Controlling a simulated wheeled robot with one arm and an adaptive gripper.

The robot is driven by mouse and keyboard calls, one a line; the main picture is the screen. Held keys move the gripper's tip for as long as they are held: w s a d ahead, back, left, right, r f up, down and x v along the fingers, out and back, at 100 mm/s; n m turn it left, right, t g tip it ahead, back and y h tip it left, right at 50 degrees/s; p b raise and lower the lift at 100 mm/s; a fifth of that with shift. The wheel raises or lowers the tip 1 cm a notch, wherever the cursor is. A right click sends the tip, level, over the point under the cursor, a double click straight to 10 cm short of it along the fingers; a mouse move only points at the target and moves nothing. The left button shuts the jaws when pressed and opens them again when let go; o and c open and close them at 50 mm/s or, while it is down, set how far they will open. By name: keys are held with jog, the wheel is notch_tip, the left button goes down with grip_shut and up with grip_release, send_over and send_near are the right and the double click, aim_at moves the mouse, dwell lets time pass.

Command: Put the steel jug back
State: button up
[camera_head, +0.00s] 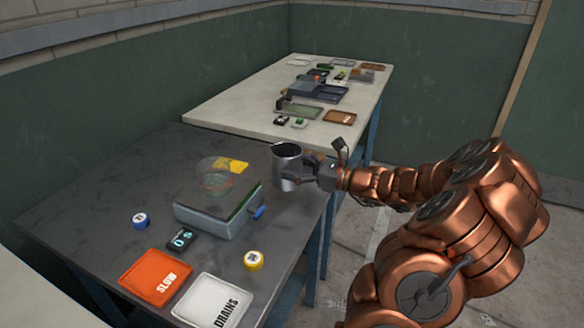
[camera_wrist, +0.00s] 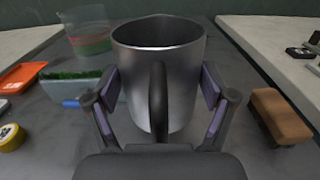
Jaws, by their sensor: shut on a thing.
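The steel jug (camera_head: 285,163) is upright over the right side of the dark grey table, and my gripper (camera_head: 300,180) is shut on it. In the wrist view the jug (camera_wrist: 150,75) fills the middle, its mouth open at the top and its dark handle towards the camera. The two fingers of my gripper (camera_wrist: 160,108) press against the jug's left and right sides. I cannot tell whether the jug's base touches the table, as its bottom is partly hidden.
An orange SLOW mat (camera_head: 152,272), a white DRAINS mat (camera_head: 212,300), a timer (camera_head: 181,239) and blue (camera_head: 140,221) and yellow (camera_head: 254,260) discs lie nearer. A brown block (camera_wrist: 281,115) is at right.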

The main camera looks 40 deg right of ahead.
jog(key=w, duration=0.1)
jog(key=w+d, duration=0.1)
jog(key=w, duration=0.2)
jog(key=shift+d+f, duration=0.2)
jog(key=shift+d, duration=0.15)
jog(key=shift+s+f+p, duration=0.1)
jog(key=shift+f+p, duration=0.25)
jog(key=shift+f, duration=1.35)
jog(key=shift+f, duration=0.1)
jog(key=o, duration=1.5)
jog(key=shift+f, duration=0.1)
jog(key=shift+r, duration=0.2)
jog(key=b+v, duration=0.1)
jog(key=v, duration=1.1)
jog(key=shift+f, duration=0.1)
